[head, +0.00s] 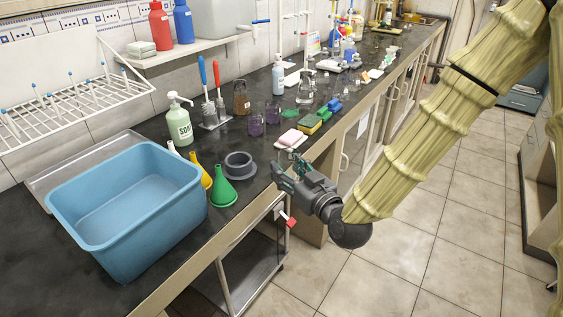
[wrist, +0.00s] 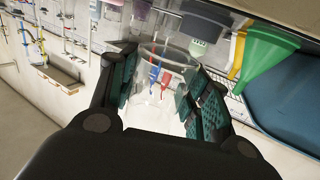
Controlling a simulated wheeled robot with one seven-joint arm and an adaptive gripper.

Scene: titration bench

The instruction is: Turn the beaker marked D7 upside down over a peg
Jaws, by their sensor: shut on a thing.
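My gripper (head: 285,178) is in front of the bench's front edge, right of the green funnel. In the wrist view, my gripper (wrist: 165,95) is shut on a clear glass beaker (wrist: 160,72), with a green-padded finger on each side of it. I cannot read a mark on the beaker, and its tilt is hard to judge. In the head view the beaker is too faint to make out. The white drying rack (head: 62,118) with blue-tipped pegs (head: 69,73) hangs on the wall at the left, well away from my gripper.
A blue basin (head: 127,268) stands on the bench below the rack. Purple-filled vessels (head: 256,127) stand behind. The floor (head: 385,255) is clear.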

